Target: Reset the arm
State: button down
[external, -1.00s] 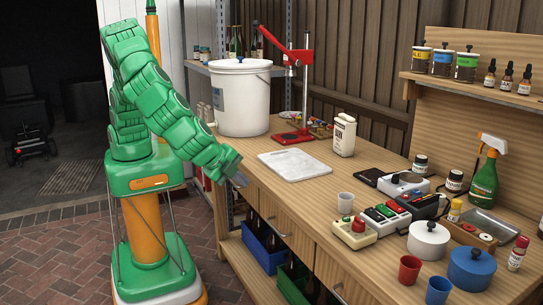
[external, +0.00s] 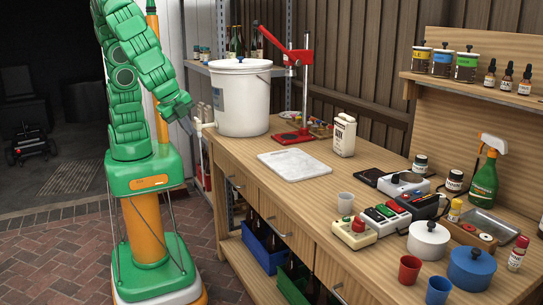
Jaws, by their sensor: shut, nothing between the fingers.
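My green arm is raised and folded above its base at the left of the external view. My gripper (external: 186,122) hangs at the end of the arm, pointing down and to the right. It is shut and holds nothing. It is small in the picture, just left of the white bucket and near the bench's far left end, touching nothing that I can make out.
The wooden bench (external: 232,152) runs along the right. On it stand a white bucket (external: 240,100), a red bottle capper (external: 296,60), a white board (external: 294,165), a white bottle (external: 342,135), cups and pots. Brick floor (external: 50,258) lies open at left.

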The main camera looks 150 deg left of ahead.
jog(key=s+d+r+m+h, duration=0.1)
jog(key=s+d+h, duration=0.1)
jog(key=s+d, duration=0.5)
jog(key=s+d+m+h, duration=0.1)
jog(key=s+d+h, duration=0.2)
jog(key=s+d, duration=0.5)
jog(key=s, duration=0.8)
jog(key=shift+s+r, duration=0.2)
jog(key=shift+r, duration=0.15)
